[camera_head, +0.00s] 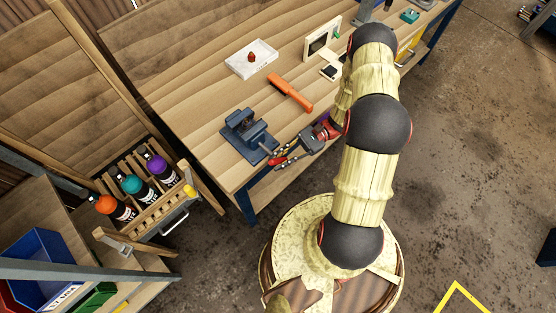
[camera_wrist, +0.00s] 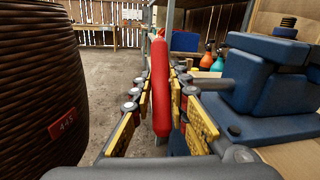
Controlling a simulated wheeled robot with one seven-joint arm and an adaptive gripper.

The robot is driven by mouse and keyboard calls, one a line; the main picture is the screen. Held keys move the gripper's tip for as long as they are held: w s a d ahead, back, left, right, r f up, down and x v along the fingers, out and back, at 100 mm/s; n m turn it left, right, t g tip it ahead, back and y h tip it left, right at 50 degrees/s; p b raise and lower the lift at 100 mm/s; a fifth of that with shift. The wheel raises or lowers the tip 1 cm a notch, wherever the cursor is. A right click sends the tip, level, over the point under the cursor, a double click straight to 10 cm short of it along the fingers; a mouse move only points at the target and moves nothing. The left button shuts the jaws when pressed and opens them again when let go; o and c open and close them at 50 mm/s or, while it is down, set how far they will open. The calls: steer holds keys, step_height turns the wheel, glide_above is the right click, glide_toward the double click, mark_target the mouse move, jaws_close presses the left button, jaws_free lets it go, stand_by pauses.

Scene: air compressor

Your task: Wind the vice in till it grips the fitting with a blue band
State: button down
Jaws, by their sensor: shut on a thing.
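The blue vice (camera_head: 250,136) stands at the table's front edge, and its blue body also fills the right of the wrist view (camera_wrist: 268,75). A dark, ribbed upright piece (camera_wrist: 287,27) shows at the vice's top; I cannot tell whether it is the fitting, and no distinct blue band can be made out. The red vice handle (camera_wrist: 161,85) stands upright between my fingers, beside the vice. My gripper (camera_head: 284,157) is at the vice's front side, shut on this handle, with yellow pads on both sides of it. The jaw gap is hidden in the wrist view.
An orange-handled brush (camera_head: 290,92) and a white tray (camera_head: 262,68) with a red knob lie behind the vice. A wooden frame (camera_head: 322,40) stands farther back. A bottle rack (camera_head: 165,207) is at left. A brown ribbed barrel-like object (camera_wrist: 40,85) is close at left in the wrist view.

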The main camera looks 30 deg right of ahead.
steer(key=shift+s+f, duration=0.2)
steer(key=shift+s, duration=0.1)
steer(key=c, duration=2)
jaws_free()
steer(key=shift+o, duration=1.3)
steer(key=shift+r, duration=0.1)
steer(key=shift+w, duration=0.1)
steer(key=shift+d, duration=0.15)
steer(key=d, duration=0.4)
steer(key=w+d, duration=0.1)
steer(key=d, duration=0.2)
steer(key=w+d, duration=0.1)
steer(key=d, duration=0.3)
steer(key=shift+d, duration=0.35)
